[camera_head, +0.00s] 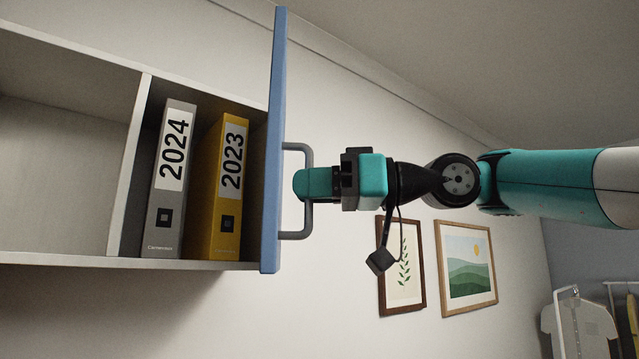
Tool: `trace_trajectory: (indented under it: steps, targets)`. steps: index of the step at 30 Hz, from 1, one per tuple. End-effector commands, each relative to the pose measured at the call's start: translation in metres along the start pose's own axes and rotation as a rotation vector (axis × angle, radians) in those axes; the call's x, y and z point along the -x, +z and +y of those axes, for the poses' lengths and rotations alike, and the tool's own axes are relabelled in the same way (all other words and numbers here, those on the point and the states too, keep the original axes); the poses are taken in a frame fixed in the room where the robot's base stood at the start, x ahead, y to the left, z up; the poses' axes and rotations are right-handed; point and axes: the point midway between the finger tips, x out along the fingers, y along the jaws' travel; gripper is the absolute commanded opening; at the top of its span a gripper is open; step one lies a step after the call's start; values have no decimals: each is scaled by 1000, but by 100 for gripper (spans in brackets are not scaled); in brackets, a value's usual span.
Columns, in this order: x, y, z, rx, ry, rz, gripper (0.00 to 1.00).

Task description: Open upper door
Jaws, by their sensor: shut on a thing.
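The blue upper door (273,150) stands swung out at the right end of the white wall cabinet (60,259), seen nearly edge-on. Its grey bar handle (296,234) is on the right face of the door. My gripper (303,184) reaches in from the right and is shut on the handle's upright bar. The gripper hides the middle of that bar. The compartment behind the door is exposed.
A grey 2024 binder (165,215) and a yellow 2023 binder (205,200) stand in the compartment. The left compartment is empty. Two framed pictures (437,265) hang on the wall below my arm. Clothes (585,330) hang at the lower right.

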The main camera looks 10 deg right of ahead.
Motion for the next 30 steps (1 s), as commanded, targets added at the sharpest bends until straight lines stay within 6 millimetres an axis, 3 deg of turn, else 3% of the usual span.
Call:
trace_trajectory:
  steps: [16, 17, 19, 30]
  targets:
    - [-2, -3, 1, -5, -29, 10, 0]
    - [-1, -3, 1, -4, -28, 10, 19]
    - [-1, -2, 1, -4, -29, 9, 35]
    - [-1, -1, 0, -1, -32, 4, 36]
